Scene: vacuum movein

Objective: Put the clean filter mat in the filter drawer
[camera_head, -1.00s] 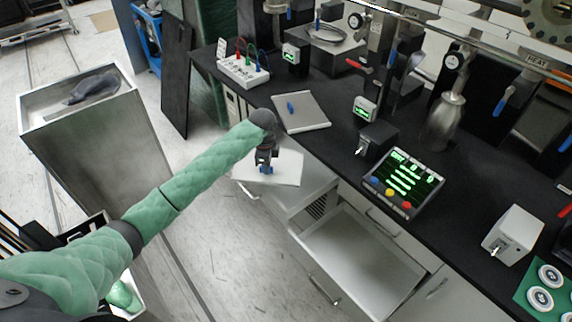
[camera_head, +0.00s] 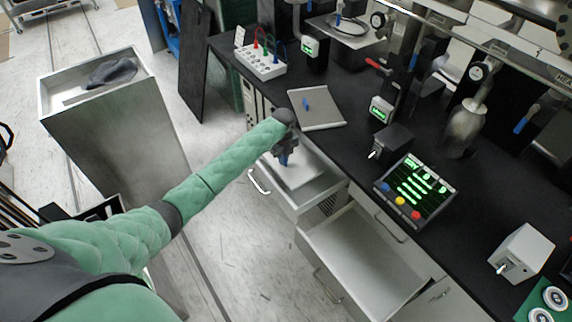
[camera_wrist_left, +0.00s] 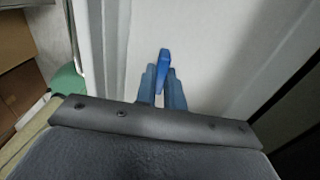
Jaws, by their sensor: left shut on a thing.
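The white filter mat (camera_head: 303,176) lies flat within the outline of the open filter drawer (camera_head: 322,190), below the bench edge. I cannot tell whether it touches the drawer floor. My left gripper (camera_head: 284,159) reaches down from above and is shut on the mat's blue tab. In the left wrist view, the blue tab (camera_wrist_left: 163,66) stands between the two fingers of the gripper (camera_wrist_left: 161,80), with the white mat (camera_wrist_left: 205,40) filling much of the picture. The arm and gripper hide part of the mat. My right gripper is not in view.
A second open drawer (camera_head: 365,262) is empty, to the right of the first. A grey plate with a blue piece (camera_head: 318,108) lies on the black bench. A control panel (camera_head: 416,190) stands near the bench edge. A tall bin (camera_head: 108,118) at left holds a dark crumpled thing.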

